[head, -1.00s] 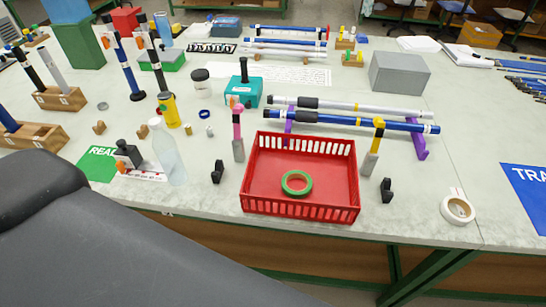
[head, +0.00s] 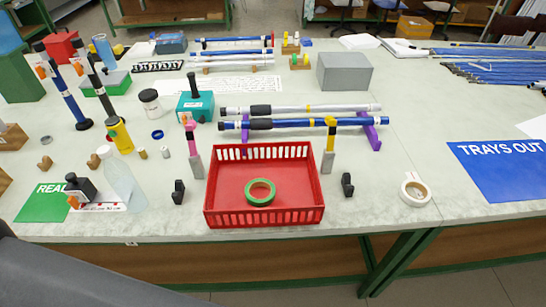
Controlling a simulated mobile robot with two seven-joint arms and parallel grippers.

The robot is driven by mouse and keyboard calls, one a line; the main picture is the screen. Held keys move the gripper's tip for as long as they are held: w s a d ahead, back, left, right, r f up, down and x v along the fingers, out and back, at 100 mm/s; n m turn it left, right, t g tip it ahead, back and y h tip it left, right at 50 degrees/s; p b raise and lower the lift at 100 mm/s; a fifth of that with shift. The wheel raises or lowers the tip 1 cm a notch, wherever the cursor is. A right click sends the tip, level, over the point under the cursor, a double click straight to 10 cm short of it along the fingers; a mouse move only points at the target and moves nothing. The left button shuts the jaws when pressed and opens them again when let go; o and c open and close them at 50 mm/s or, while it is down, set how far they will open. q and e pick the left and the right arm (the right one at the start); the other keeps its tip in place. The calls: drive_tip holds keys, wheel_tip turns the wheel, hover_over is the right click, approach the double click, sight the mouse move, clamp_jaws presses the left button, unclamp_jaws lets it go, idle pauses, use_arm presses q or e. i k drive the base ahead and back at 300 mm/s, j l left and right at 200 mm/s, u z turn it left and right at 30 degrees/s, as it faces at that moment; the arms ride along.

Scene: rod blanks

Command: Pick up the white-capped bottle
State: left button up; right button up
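A clear, translucent bottle (head: 120,185) with a pale top stands on the left part of the bench in the head view. It stands beside a small black bottle (head: 80,188) and a white label strip, near the green mat (head: 45,203). A yellow bottle (head: 120,135) with a dark top stands just behind it. Neither of my grippers shows in the view. A dark grey part of my own body crosses the lower left corner, apart from the bottle.
A red basket (head: 214,190) holding green tape (head: 260,191) stands right of the bottle. Black clips (head: 179,191), a pink-handled tool (head: 192,148) and rods on purple stands (head: 372,135) are around it. A white tape roll (head: 415,190) and blue sign (head: 500,170) lie further right.

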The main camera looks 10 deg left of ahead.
sight(117, 173)
drive_tip(key=u, duration=1.65)
